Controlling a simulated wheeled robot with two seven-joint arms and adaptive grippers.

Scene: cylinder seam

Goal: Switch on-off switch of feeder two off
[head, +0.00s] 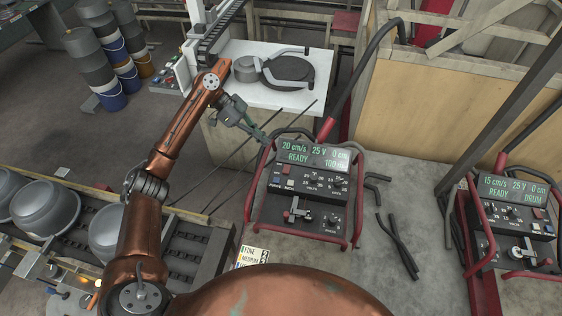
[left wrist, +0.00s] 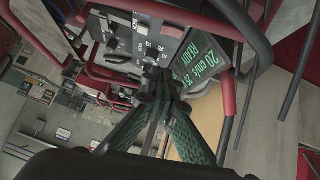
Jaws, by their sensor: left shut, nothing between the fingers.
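Two black feeder boxes with green displays and red tube frames stand on the grey table. The middle feeder (head: 312,172) reads 20 cm/s, READY; the right feeder (head: 515,205) reads 15 cm/s, READY DRUM. I cannot read which one is feeder two. My left gripper (head: 266,140) is shut and empty at the upper left corner of the middle feeder. In the left wrist view its fingertips (left wrist: 165,84) overlap the panel beside the display (left wrist: 203,62); contact is unclear.
Red tube frames (head: 357,195) guard the feeders' sides. Loose dark rods (head: 402,245) lie on the table between the feeders. A conveyor with grey cylinders (head: 48,209) runs at left. A white bench (head: 260,88) and a wooden partition (head: 440,110) stand behind.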

